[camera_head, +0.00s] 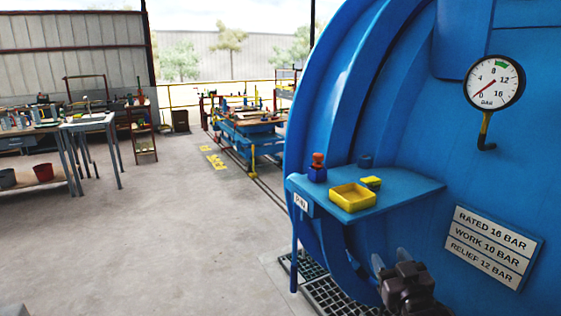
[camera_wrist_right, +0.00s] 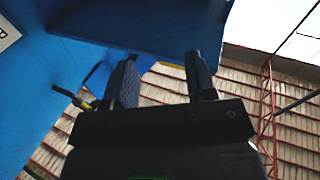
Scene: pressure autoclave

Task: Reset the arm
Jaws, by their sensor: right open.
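My right gripper (camera_head: 391,264) is at the lower right of the head view, below the blue shelf and in front of the blue autoclave (camera_head: 400,130). In the right wrist view its two fingers (camera_wrist_right: 163,85) point up and stand apart with nothing between them. The underside of blue metal (camera_wrist_right: 150,22) fills the upper part of that view. My left gripper is not in view.
The blue shelf (camera_head: 415,188) holds a yellow tray (camera_head: 352,198), a small yellow block (camera_head: 371,183) and a blue-and-red item (camera_head: 318,168). A pressure gauge (camera_head: 494,82) and a rating plate (camera_head: 490,247) are on the autoclave. Open concrete floor (camera_head: 170,235) lies left.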

